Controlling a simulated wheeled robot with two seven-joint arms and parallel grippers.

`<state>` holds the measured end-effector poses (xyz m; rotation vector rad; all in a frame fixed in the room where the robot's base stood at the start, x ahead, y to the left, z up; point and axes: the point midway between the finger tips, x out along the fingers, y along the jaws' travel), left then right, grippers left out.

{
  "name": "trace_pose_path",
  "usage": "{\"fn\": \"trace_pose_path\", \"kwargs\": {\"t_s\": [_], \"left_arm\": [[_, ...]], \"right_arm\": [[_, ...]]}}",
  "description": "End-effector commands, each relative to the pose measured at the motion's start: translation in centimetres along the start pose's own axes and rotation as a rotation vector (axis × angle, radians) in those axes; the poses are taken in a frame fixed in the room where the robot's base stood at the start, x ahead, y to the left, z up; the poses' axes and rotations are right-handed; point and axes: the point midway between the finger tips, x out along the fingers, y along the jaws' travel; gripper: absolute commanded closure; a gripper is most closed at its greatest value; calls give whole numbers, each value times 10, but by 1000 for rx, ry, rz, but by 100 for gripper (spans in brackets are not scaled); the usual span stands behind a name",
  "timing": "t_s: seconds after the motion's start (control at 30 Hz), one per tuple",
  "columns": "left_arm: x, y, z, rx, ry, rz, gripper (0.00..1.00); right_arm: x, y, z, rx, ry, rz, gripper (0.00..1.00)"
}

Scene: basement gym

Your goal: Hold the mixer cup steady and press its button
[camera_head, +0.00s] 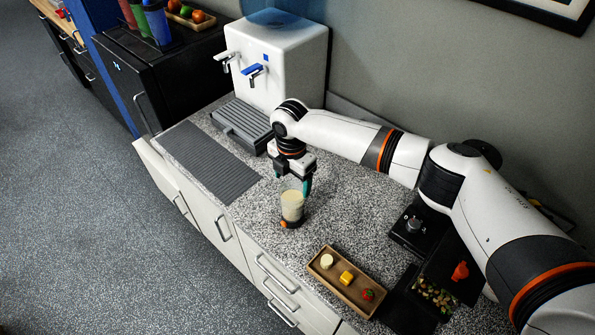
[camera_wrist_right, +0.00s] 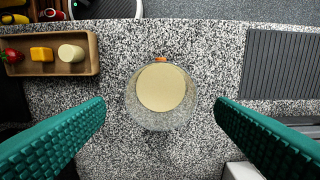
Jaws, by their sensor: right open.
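The mixer cup (camera_head: 292,206) is a clear cup with cream-coloured contents, standing upright on the speckled counter. Its dark base has a small orange button (camera_head: 284,224) at the front. In the right wrist view the cup (camera_wrist_right: 162,90) shows from above, with the orange button (camera_wrist_right: 160,59) at its upper edge. My right gripper (camera_head: 293,186) is directly above and around the cup. Its green fingers are open, one on each side, with a gap to the cup on both sides in the wrist view (camera_wrist_right: 161,108). My left gripper is not in view.
A wooden tray (camera_head: 325,276) with a banana piece, a yellow cube and a strawberry lies to the right of the cup. A white water dispenser (camera_head: 290,50) and grey ribbed mat (camera_head: 210,160) are behind and left. A black appliance (camera_head: 415,228) stands at right. Counter around the cup is clear.

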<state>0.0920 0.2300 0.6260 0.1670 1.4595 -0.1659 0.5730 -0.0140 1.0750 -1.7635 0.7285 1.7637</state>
Motion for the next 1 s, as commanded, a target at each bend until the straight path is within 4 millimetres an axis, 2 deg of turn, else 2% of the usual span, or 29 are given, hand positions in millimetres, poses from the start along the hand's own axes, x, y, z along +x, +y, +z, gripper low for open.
{"fn": "trace_pose_path", "kwargs": {"t_s": [0.1,0.23,0.37,0.6,0.7,1.0], "left_arm": [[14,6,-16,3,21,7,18],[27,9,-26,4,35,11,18],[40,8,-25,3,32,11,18],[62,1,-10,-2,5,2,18],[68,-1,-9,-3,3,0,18],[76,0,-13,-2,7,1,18]], "right_arm": [[17,0,0,2,0,-1,22],[34,0,0,3,0,-1,22],[49,0,0,4,0,-1,22],[76,0,0,4,0,-2,22],[84,-1,0,4,0,-2,22],[94,-1,0,5,0,-3,22]]}}
